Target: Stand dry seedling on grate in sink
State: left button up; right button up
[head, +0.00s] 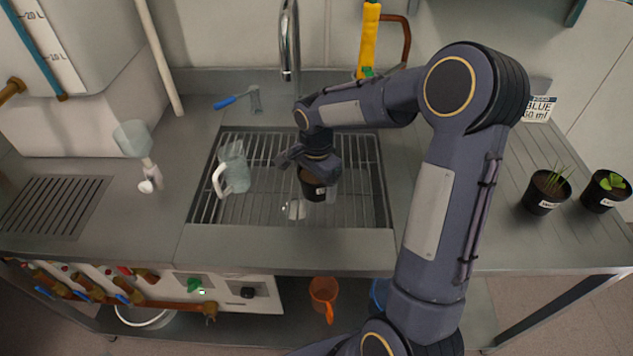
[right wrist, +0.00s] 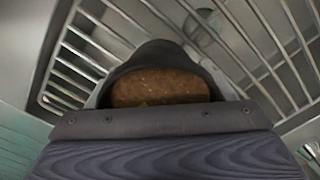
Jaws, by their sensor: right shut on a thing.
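My right gripper (head: 312,160) is over the sink and shut on a dark seedling pot (head: 313,186). The pot hangs or stands at the grate (head: 350,205); I cannot tell whether it touches the bars. In the right wrist view the pot's brown soil (right wrist: 160,87) shows dry, with a trace of green at its lower edge. The plant itself is mostly hidden. The grate's bars also show around the pot in the right wrist view (right wrist: 75,65). My left gripper is not in view.
A clear jug (head: 235,170) stands on the grate left of the pot. The faucet (head: 290,40) rises behind the sink. Two other potted seedlings, one grassy (head: 547,190) and one leafy (head: 605,190), stand on the right counter. A blue-handled tool (head: 238,100) lies behind the sink.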

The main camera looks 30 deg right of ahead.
jog(key=shift+f, duration=0.1)
jog(key=o, duration=0.7)
jog(key=shift+f, duration=0.1)
jog(key=shift+c, duration=0.2)
jog(key=o, duration=0.5)
jog(key=shift+c, duration=0.2)
